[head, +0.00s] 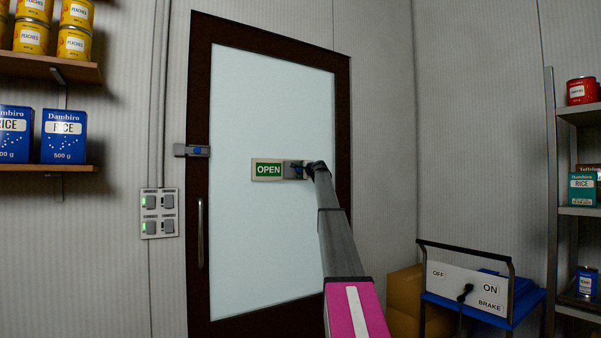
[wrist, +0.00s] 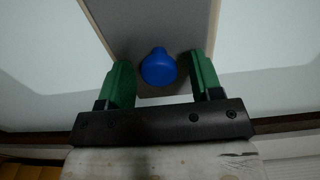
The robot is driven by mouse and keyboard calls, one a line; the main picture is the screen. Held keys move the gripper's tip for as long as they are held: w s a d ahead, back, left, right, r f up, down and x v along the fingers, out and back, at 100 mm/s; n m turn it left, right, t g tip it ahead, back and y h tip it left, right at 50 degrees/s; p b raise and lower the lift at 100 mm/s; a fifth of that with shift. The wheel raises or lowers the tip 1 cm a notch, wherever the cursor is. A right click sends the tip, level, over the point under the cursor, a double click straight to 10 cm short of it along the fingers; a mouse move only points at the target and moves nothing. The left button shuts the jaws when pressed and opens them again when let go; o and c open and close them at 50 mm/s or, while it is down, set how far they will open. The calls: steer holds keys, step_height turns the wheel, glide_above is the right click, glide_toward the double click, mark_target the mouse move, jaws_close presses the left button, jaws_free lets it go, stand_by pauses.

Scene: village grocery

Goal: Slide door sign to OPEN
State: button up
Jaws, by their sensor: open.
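The door sign (head: 268,170) hangs on the glass of the door and shows a green OPEN panel at its left. The sign's grey slider (head: 291,170) covers the part to the right of OPEN. My gripper (head: 303,168) is at the slider, and my arm hides its right end in the head view. In the wrist view, the blue knob (wrist: 158,67) of the slider stands between the two green fingers of my gripper (wrist: 160,88). The fingers are open, with a gap on each side of the knob.
The brown-framed door (head: 270,240) has a vertical handle (head: 200,232) and a grey latch with a blue knob (head: 193,151) at its left. A switch panel (head: 159,213) is on the left wall. A blue cart (head: 470,310) and cardboard boxes (head: 404,300) stand at the right.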

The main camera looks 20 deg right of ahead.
steer(key=v, duration=1)
steer(key=shift+s, duration=0.15)
steer(key=s+a+f+n+g, duration=0.25)
steer(key=s+a+f, duration=0.4)
steer(key=f, duration=1.05)
steer(key=s+a+f+n+g, duration=0.25)
steer(key=s+a+f, duration=0.4)
steer(key=f, duration=1.05)
steer(key=s+a+f+n+g, duration=0.2)
steer(key=s+a+f+g, duration=0.35)
steer(key=f, duration=1.15)
steer(key=s+a+f+n+g+h, duration=0.15)
steer(key=s+a+f, duration=0.25)
steer(key=s+f, duration=0.55)
steer(key=s+a+f+n+g+h, duration=0.1)
steer(key=s+a+f+n, duration=0.3)
steer(key=s+f, duration=0.55)
steer(key=s+a+f+n+g+h, duration=0.1)
steer(key=s+f, duration=0.3)
steer(key=s, duration=0.7)
steer(key=s+a+f+n+g+h, duration=0.1)
steer(key=s+a+f+g, duration=0.1)
steer(key=s, duration=0.9)
step_height(320, 180, down, 3)
steer(key=shift+s+r+g, duration=0.2)
steer(key=shift+s+g, duration=0.15)
steer(key=shift+g, duration=0.35)
